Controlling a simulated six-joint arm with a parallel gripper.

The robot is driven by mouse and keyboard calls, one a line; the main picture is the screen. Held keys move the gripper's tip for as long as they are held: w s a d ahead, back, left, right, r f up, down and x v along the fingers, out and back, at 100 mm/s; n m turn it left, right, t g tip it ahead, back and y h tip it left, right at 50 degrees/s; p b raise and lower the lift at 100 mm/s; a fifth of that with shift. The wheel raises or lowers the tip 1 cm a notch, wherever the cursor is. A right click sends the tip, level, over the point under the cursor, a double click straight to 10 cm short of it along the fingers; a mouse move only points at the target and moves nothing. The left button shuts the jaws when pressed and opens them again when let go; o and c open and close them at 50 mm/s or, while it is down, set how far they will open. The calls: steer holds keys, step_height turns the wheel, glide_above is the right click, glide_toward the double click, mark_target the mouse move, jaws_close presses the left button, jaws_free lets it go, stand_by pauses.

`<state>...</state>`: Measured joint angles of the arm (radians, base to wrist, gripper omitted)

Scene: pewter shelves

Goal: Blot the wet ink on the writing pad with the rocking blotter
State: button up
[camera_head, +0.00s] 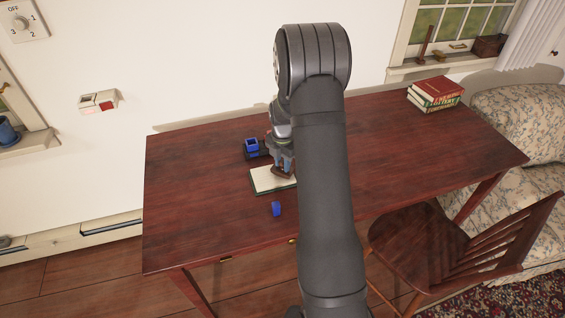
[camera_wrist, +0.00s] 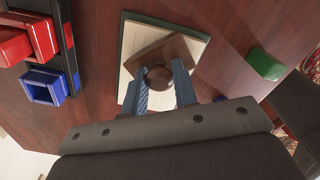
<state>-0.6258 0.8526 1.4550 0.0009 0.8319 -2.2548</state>
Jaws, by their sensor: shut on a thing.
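The writing pad (camera_head: 262,184) lies on the desk, with cream paper and a dark green edge. It also shows in the wrist view (camera_wrist: 129,92). My gripper (camera_head: 284,172) is over the pad, and in the wrist view its two blue-grey fingers (camera_wrist: 160,84) are shut on the round knob of the brown wooden blotter (camera_wrist: 166,50). The blotter (camera_head: 282,173) covers much of the pad in the wrist view. I cannot tell whether its base touches the paper. No ink mark shows on the visible paper.
A dark stand (camera_head: 257,155) with a blue pot (camera_head: 252,145) is close behind the pad. A small blue object (camera_head: 276,209) lies in front. Books (camera_head: 435,92) are at the desk's far right. A chair (camera_head: 440,245) stands at the front right. The desk's left end is clear.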

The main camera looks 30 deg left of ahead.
steer(key=shift+r, duration=3.5)
